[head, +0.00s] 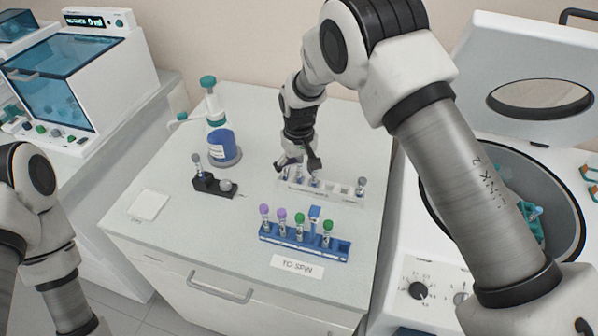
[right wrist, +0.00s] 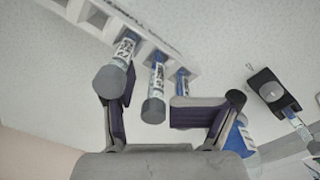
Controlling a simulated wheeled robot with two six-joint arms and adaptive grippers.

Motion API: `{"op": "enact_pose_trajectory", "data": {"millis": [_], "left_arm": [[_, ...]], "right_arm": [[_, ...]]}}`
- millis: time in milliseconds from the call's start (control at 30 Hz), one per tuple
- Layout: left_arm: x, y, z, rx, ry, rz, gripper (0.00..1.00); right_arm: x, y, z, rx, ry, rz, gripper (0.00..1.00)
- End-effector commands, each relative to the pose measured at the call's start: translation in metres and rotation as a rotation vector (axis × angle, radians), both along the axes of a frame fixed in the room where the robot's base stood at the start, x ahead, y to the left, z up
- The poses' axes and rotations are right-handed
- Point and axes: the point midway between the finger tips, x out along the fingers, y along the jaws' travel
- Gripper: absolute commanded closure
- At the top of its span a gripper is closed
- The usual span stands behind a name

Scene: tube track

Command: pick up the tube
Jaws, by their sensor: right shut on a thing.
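The white rack (head: 338,194) stands on the bench with grey-capped tubes in it. My right gripper (head: 300,166) is low over its left part. In the right wrist view, the right gripper (right wrist: 160,115) has a grey-capped tube (right wrist: 155,92) between its fingers and is shut on it. The tube's lower end still appears to be at the rack (right wrist: 150,38). A second grey-capped tube (right wrist: 112,78) is close by the left finger, and a third (right wrist: 182,80) is partly hidden behind the right finger. My left arm shows at the left edge of the head view; its gripper is out of frame.
A blue rack (head: 300,243) with purple- and green-capped tubes stands in front, behind a "TO SPIN" label (head: 297,267). A black device (head: 214,186) with a tube and a blue bottle (head: 222,146) are left. An open centrifuge (head: 500,190) is right. The bench's front left is mostly clear.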

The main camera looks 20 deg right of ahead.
Motion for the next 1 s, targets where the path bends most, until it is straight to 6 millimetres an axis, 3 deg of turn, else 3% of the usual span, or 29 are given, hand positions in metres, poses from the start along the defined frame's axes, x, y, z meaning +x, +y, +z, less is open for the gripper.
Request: {"op": "enact_pose_trajectory", "data": {"millis": [67,133,167,533,1000], "left_arm": [[0.000,0.000,-0.001,0.000,0.000,0.000,0.52],[0.000,0.000,-0.001,0.000,0.000,0.000,0.52],[0.000,0.000,-0.001,0.000,0.000,0.000,0.52],[0.000,0.000,-0.003,0.000,0.000,0.000,0.52],[0.000,0.000,-0.028,0.000,0.000,0.000,0.52]], "right_arm": [[-0.003,0.000,-0.005,-0.001,0.009,0.000,0.65],[-0.003,0.000,-0.005,-0.001,0.008,0.000,0.82],[-0.002,0.000,-0.005,-0.001,0.008,0.000,0.83],[0.000,0.000,0.002,0.000,0.002,0.000,0.84],[0.000,0.000,0.094,0.000,-0.001,0.000,0.84]]}}
